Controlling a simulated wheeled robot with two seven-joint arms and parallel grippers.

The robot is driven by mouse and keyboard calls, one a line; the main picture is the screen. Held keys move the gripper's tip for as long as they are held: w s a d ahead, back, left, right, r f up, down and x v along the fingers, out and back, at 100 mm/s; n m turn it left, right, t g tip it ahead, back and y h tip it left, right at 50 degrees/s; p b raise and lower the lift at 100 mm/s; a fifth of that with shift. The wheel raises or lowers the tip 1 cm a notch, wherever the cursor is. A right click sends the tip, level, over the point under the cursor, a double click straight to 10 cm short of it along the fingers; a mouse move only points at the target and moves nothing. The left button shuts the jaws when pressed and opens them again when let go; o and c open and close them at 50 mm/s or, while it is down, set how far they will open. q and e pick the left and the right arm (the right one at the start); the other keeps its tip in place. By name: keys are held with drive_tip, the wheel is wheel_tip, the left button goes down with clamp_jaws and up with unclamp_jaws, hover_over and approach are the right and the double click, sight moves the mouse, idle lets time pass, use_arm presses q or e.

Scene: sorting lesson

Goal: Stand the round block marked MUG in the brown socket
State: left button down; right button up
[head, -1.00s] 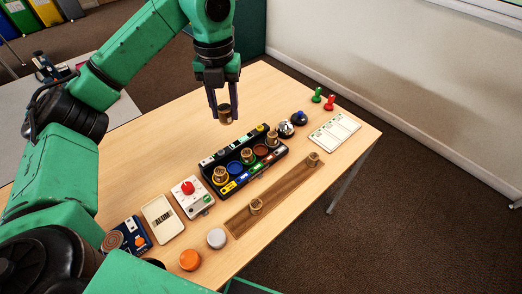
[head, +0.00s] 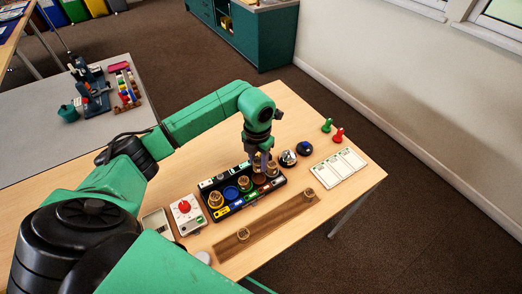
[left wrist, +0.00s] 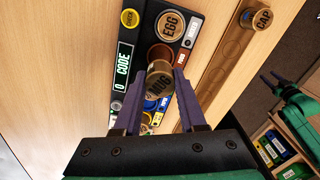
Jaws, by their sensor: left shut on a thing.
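The round block marked MUG (left wrist: 158,82) is held between the fingers of my left gripper (left wrist: 155,92), label facing the wrist camera. In the head view my left gripper (head: 263,163) is low over the far part of the black socket board (head: 222,214). The brown socket (head: 259,179) is an empty brown ring between the green and white places. In the left wrist view the brown socket (left wrist: 160,53) shows just past the block, which partly covers it. I cannot tell the gap between them. My right gripper (left wrist: 277,80) appears at the right edge there, fingers apart.
The EGG block (left wrist: 172,24) stands beside the brown socket. Other blocks fill the yellow (head: 216,199) and green (head: 245,183) sockets. A wooden rail (head: 275,217) with two blocks lies in front. A red-button box (head: 186,213) stands left and a white card (head: 340,168) right.

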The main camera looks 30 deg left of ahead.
use_arm(q)
drive_tip(key=b, duration=0.3)
hover_over(258, 179)
wheel_tip(258, 179, down, 4)
drive_tip(key=shift+w+d+f, duration=0.1)
drive_tip(key=shift+w+f, duration=0.1)
drive_tip(key=shift+f, duration=0.4)
use_arm(e)
drive_tip(key=f, duration=0.2)
drive_tip(key=a+f, duration=0.1)
drive_tip(key=shift+s+a+f, duration=0.1)
drive_tip(key=shift+s+f, duration=0.25)
drive_tip(key=shift+f, duration=0.05)
drive_tip(key=shift+s+d+f, duration=0.1)
drive_tip(key=shift+d, duration=0.1)
use_arm(q)
drive_tip(key=shift+f+b, duration=0.5)
drive_tip(key=shift+b, duration=0.1)
use_arm(e)
drive_tip(key=shift+a+f, duration=0.15)
drive_tip(key=shift+f, duration=0.35)
